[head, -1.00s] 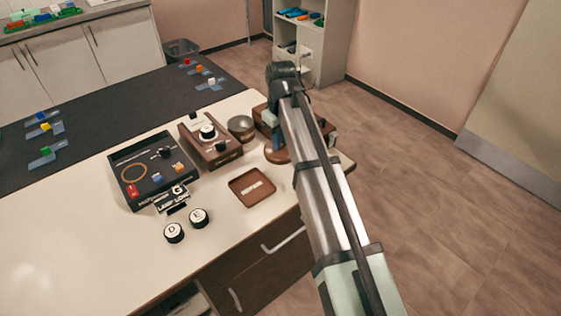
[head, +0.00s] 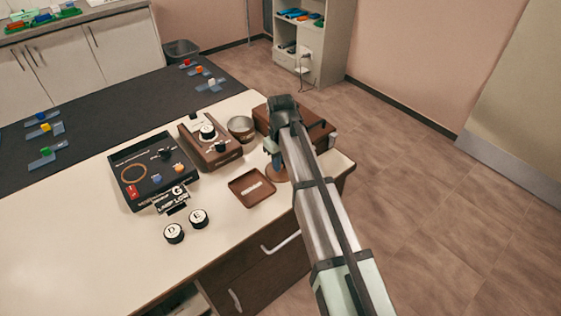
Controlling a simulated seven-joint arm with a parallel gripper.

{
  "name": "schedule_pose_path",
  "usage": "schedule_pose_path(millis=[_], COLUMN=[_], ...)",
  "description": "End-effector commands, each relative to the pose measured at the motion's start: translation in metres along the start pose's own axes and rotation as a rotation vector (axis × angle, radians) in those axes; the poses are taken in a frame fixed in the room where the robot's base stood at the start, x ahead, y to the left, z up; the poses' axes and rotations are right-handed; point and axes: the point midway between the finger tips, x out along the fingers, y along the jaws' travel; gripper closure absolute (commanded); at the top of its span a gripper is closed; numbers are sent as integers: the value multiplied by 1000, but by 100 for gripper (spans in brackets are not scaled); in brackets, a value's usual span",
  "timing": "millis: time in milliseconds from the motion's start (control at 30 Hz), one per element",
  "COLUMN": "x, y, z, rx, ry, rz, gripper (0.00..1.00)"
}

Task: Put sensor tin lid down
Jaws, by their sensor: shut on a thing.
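The sensor tin (head: 241,129) is a small round metal-and-brown tin standing open at the back of the white table. Its round brown lid (head: 271,174) is to the right and nearer the front, partly hidden by my arm. My gripper (head: 274,162) is shut on the lid from above. The lid is at or just above the tabletop; I cannot tell whether it touches. A square brown tray (head: 237,194) with a pale label lies just left of the lid.
A brown box (head: 267,115) stands behind the gripper. A brown instrument (head: 209,145) and a black panel (head: 135,185) are left of the tin. Two round black-and-white knobs (head: 198,217) sit near the front. The table's left front is bare.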

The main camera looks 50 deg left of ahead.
Motion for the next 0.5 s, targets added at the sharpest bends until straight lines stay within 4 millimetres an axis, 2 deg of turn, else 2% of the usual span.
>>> schedule_pose_path(millis=[233,267,500], x=[3,3,2], y=[0,0,0], z=[0,0,0], rx=[0,0,0], ry=[-1,0,0], rz=[0,0,0], gripper=[100,77,54])
